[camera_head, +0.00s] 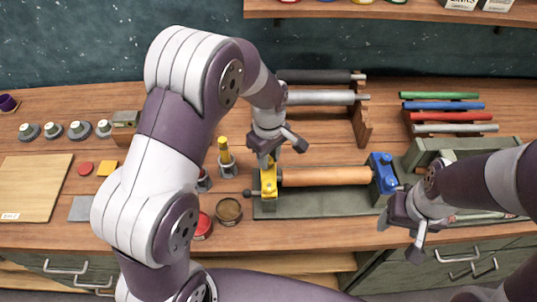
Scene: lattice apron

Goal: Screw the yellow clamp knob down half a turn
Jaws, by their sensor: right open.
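The yellow clamp (269,186) stands at the left end of a dark green fixture base (325,204). Its upper part, where the knob would be, is largely covered by my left gripper. My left gripper (279,152) points down right above the yellow clamp, at or close to its top. I cannot tell whether its fingers touch or grip the knob. A copper-coloured roller (326,176) lies between the yellow clamp and a blue clamp (382,172). My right gripper (401,236) is open and empty, in front of the blue clamp near the bench's front edge.
A rack with a black roller (315,76) and a grey roller (325,97) stands behind the fixture. Coloured rods (441,106) lie at the back right. A yellow-handled tool (225,154) and open tins (228,211) stand left of the yellow clamp. A wooden board (33,187) lies far left.

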